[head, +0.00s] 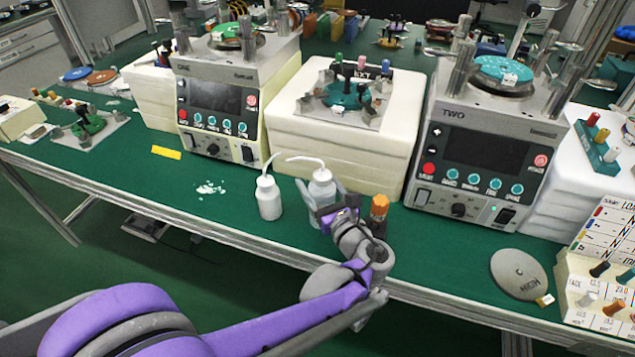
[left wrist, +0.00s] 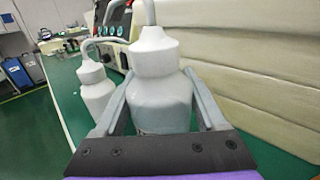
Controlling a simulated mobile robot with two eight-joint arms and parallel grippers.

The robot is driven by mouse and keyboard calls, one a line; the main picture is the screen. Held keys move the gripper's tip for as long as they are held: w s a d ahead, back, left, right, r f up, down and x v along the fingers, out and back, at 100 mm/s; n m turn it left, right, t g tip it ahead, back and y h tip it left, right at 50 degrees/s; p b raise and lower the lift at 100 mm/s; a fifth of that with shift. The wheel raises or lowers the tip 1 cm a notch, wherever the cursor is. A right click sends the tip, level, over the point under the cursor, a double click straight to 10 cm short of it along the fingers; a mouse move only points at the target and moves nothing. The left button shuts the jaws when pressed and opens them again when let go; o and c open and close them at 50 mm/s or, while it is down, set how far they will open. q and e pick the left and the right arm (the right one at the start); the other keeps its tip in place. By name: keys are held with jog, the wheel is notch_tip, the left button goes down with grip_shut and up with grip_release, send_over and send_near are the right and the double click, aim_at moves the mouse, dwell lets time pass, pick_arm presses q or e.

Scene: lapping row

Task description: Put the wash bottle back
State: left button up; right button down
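A white wash bottle (head: 322,196) with a bent spout stands upright near the table's front edge. It also shows large in the left wrist view (left wrist: 160,95). My left gripper (head: 319,190) has one finger on each side of this bottle. The fingers look open, with narrow gaps beside its body; contact is hard to judge. A second, similar white wash bottle (head: 268,198) stands just to the left, also in the left wrist view (left wrist: 96,92), outside the fingers. My right gripper is in neither view.
A small orange-capped bottle (head: 379,206) stands right beside my left wrist. A cream block stack (head: 330,145) rises behind the bottles, between two lapping machines (head: 215,95) (head: 487,145). White crumbs (head: 210,188) and a yellow strip (head: 166,152) lie left. A grey disc (head: 519,272) lies right.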

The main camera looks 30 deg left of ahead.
pick_arm(q)
jog(key=o, duration=0.4)
jog(key=shift+r, duration=0.1)
jog(key=shift+s+d+r, duration=0.1)
jog(key=shift+d, duration=0.15)
jog(key=p+v, duration=0.1)
jog(key=v, duration=1)
jog(key=shift+s+d, duration=0.2)
jog(key=shift+s, duration=0.05)
